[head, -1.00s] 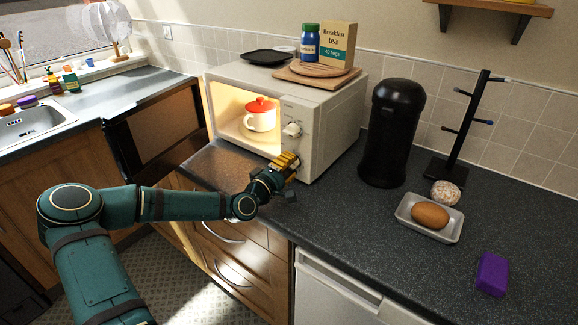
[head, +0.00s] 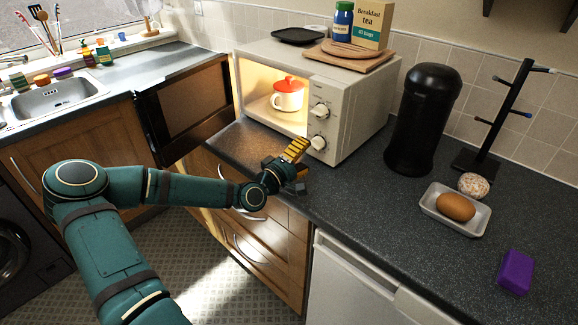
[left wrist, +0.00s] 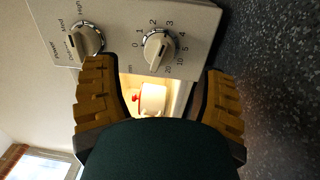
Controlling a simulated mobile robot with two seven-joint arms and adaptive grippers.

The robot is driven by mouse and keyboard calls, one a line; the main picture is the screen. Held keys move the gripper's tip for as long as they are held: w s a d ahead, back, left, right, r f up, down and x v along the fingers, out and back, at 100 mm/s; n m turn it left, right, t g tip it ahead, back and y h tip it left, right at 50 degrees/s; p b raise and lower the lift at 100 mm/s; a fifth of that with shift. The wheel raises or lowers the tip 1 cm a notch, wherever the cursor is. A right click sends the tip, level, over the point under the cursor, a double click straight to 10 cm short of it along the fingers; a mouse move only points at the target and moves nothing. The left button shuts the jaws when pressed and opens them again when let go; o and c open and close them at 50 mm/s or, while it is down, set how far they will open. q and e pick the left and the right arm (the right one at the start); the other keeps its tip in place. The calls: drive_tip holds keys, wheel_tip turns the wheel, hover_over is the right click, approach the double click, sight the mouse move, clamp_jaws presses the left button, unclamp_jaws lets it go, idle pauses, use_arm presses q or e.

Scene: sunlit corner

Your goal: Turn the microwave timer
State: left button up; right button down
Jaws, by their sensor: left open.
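The white microwave (head: 352,125) stands on the dark counter with its cavity open and lit. Its front has two round knobs, one above the other. The lower one is the timer knob (head: 318,143); in the left wrist view it shows (left wrist: 158,48) with numbers around it. The upper power knob (head: 320,110) also shows in the left wrist view (left wrist: 86,40). My left gripper (head: 297,150) is just in front of the panel, left of the timer knob. Its yellow fingers are spread and empty, with the timer knob beyond them. My right gripper is out of view.
A red-lidded white pot (head: 288,95) is inside the microwave. A dark panel (head: 185,108), seemingly its door, stands to the left. A black canister (head: 424,120) stands close on the right.

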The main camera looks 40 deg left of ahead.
use_arm(q)
drive_tip(key=s, duration=0.7)
drive_tip(key=shift+a+f, duration=0.25)
drive_tip(key=shift+a, duration=0.05)
idle(0.8)
